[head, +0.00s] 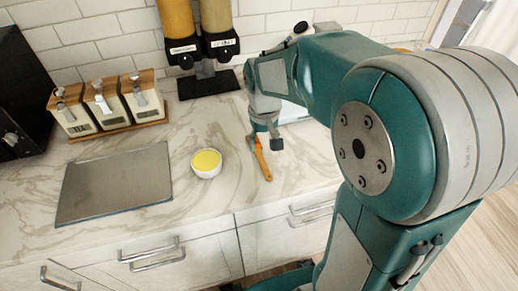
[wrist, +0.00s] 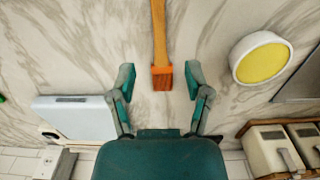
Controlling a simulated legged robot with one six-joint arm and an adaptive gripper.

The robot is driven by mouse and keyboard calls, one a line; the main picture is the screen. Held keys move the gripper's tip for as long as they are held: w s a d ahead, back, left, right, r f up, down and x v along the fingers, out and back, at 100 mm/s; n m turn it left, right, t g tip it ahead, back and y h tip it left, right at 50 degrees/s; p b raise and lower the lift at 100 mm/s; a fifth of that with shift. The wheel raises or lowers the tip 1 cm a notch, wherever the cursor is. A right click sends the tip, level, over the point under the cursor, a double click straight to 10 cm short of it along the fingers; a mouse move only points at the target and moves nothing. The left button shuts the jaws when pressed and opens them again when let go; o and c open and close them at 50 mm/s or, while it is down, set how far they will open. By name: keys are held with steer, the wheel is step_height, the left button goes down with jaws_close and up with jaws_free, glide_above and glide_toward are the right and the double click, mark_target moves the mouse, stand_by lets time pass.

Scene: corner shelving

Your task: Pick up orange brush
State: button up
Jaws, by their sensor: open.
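The orange brush (head: 263,163) lies on the marble counter, right of the white bowl. In the wrist view the brush (wrist: 160,50) has its wooden handle pointing to the top edge and its orange bristle end between my fingers. My gripper (wrist: 159,80) is open, with one teal finger on each side of the bristle end and a gap to both. In the head view my gripper (head: 265,138) hangs at the brush's far end and partly hides it. I cannot tell the exact height of the fingers above the counter.
A white bowl with yellow contents (head: 206,163) stands close left of the brush. A grey board (head: 115,184) lies further left. Several canisters (head: 105,103) and a dispenser (head: 203,67) stand at the back. A white appliance (wrist: 75,118) is beside my gripper. The counter's front right is clear.

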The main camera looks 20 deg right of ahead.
mark_target(263, 163)
steer(key=f, duration=0.8)
steer(key=shift+w, duration=0.2)
steer(key=shift+r, duration=0.1)
jaws_close()
